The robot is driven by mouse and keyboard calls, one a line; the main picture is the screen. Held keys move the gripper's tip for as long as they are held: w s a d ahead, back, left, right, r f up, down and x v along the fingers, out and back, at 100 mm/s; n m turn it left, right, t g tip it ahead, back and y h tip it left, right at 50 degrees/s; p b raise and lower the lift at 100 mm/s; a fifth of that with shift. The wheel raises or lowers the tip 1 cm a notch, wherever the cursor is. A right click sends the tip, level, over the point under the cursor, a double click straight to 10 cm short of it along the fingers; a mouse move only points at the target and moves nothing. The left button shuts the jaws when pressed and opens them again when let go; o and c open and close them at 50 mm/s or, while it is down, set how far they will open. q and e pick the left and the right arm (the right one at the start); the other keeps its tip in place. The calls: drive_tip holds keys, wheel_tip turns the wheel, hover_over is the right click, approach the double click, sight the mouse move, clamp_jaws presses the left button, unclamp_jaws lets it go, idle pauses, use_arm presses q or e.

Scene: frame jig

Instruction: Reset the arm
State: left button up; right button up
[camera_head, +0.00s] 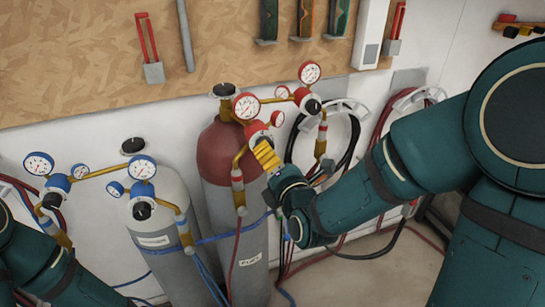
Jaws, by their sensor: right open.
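My right arm reaches in from the right, and its gripper (266,153) is at the front of the red-topped gas cylinder (217,150). Its yellow ribbed fingers are open, just below a red regulator knob and beside the brass fitting. Whether they touch the regulator cannot be told, and nothing shows held between them. Part of my left arm shows in the lower left corner, but its gripper is out of view.
A grey cylinder (155,200) with blue gauges stands to the left. Red gauges (247,106) sit close above my right gripper. Coiled hoses (350,125) hang on the wall behind. Tools hang on the wooden board (90,60). Bare floor shows at lower middle.

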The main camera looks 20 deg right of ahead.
drive_tip(key=shift+f, duration=0.1)
drive_tip(key=s+a+f+m+g+y+b, duration=0.15)
drive_tip(key=f+m+g, duration=0.25)
drive_tip(key=f+m, duration=0.55)
drive_tip(key=s+a+f+m+g+h, duration=0.1)
drive_tip(key=s+f+m+g, duration=0.3)
drive_tip(key=f, duration=1.1)
drive_tip(key=s+a+f+m+g+y, duration=0.1)
drive_tip(key=s+a+f+m+g, duration=0.1)
drive_tip(key=s+f+m+g, duration=0.2)
drive_tip(key=s+a+f+m+g+y, duration=0.2)
drive_tip(key=s+f+m+g, duration=0.2)
drive_tip(key=s+f+m, duration=0.3)
wheel_tip(320, 180, down, 3)
drive_tip(key=m, duration=0.3)
drive_tip(key=shift+a, duration=0.3)
